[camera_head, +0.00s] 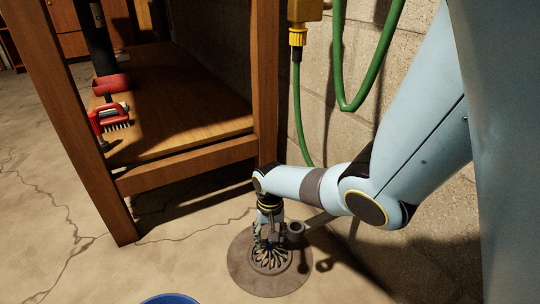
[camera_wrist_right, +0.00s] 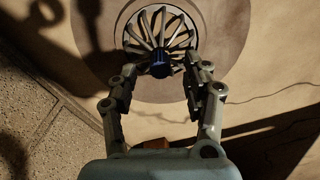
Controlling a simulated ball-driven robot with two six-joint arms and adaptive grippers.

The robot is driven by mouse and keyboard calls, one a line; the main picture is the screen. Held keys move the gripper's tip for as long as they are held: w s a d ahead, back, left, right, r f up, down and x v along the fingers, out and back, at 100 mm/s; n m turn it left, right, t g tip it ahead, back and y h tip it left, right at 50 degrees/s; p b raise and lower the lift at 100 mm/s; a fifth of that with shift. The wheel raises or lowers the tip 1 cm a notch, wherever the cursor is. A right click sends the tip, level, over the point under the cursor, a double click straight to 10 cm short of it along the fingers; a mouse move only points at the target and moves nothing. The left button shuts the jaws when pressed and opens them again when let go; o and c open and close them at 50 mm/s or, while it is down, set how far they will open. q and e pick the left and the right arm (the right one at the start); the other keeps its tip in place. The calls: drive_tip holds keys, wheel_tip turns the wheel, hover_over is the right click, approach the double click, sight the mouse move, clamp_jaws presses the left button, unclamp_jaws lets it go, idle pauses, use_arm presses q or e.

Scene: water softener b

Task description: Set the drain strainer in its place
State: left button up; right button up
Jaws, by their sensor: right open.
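The drain strainer (camera_head: 268,259) is a dome of dark curved ribs at the middle of a round brown floor plate (camera_head: 249,281). In the right wrist view the strainer (camera_wrist_right: 152,28) shows a blue knob on top and sits inside a pale ring of the drain. It looks roughly centred; I cannot tell how deep it sits. My right gripper (camera_head: 268,236) points down just above the strainer. In the wrist view its fingers (camera_wrist_right: 162,80) are spread, one on each side of the knob, with gaps visible. My left gripper is not in view.
A wooden workbench (camera_head: 185,160) stands to the left, with a red brush (camera_head: 110,117) on its lower shelf. A block wall with a green hose (camera_head: 340,60) is behind. A blue rim (camera_head: 170,299) shows at the bottom edge. Cracked concrete floor lies open at front left.

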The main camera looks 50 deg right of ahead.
wheel_tip(320, 180, up, 10)
drive_tip(key=shift+r, duration=0.2)
drive_tip(key=shift+a, duration=0.1)
idle(0.5)
